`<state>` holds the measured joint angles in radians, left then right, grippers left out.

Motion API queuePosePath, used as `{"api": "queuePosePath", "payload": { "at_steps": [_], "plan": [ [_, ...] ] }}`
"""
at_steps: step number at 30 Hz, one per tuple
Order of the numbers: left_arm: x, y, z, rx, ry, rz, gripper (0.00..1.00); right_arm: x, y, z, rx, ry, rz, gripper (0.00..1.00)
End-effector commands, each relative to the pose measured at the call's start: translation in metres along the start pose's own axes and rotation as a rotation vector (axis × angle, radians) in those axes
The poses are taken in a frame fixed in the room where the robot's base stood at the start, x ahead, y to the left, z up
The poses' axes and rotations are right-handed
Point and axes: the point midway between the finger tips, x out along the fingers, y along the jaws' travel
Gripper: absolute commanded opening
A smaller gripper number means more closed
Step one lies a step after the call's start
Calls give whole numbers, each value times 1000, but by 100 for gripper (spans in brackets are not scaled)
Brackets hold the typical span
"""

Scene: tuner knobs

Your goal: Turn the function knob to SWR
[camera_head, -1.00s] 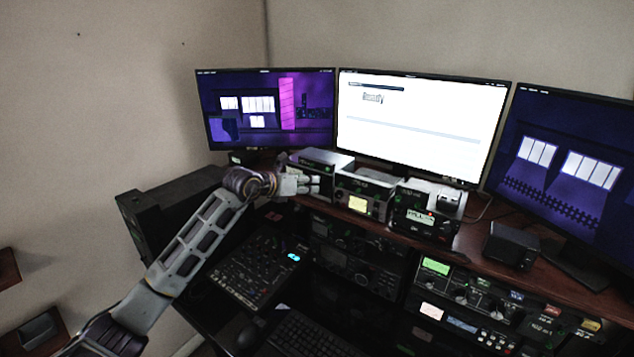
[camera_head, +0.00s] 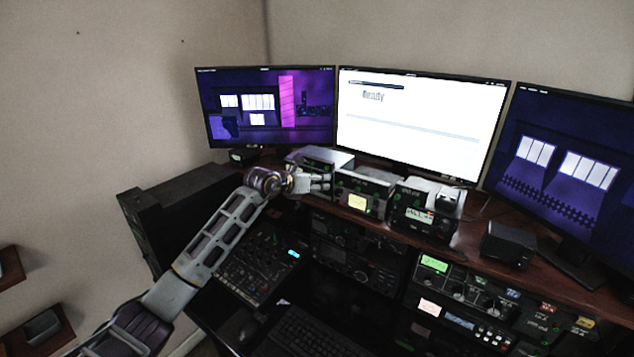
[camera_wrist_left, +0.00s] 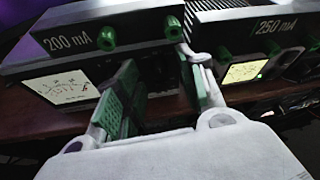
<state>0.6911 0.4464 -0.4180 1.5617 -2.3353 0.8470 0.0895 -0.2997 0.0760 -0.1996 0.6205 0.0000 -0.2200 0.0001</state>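My left gripper (camera_head: 322,184) is in front of the left box (camera_head: 318,158) on the shelf. In the left wrist view my left gripper (camera_wrist_left: 156,68) is open, its green-padded fingers apart with nothing seen between them. The box marked "200 mA" (camera_wrist_left: 75,36) has a white meter and green knobs: one knob (camera_wrist_left: 107,39) left of the fingers, another (camera_wrist_left: 173,28) just beyond the right fingertip. Contact with it cannot be told. A box marked "250 mA" (camera_wrist_left: 265,25) with a yellow meter is at right. No SWR marking is readable, and I cannot tell which knob is the function knob.
More small radio boxes (camera_head: 425,215) stand close along the shelf to the right. Monitors (camera_head: 420,125) rise behind them. A mixer panel (camera_head: 258,265) and a keyboard (camera_head: 308,332) lie below. A dark case (camera_head: 165,205) stands left of the desk.

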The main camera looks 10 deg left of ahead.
Motion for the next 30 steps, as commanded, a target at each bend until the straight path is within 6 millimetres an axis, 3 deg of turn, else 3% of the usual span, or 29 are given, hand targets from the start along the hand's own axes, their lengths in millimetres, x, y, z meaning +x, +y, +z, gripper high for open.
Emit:
{"api": "queuePosePath", "payload": {
  "at_steps": [2,12,30],
  "plan": [
    [0,0,0,0,0,0,40,0,1,0,-1,0,1,40],
    [0,0,0,-1,0,0,0,0,5,2,-3,-2,6,40],
    [0,0,0,81,4,35,0,7,5,2,-3,-2,5,40]
  ]
}}
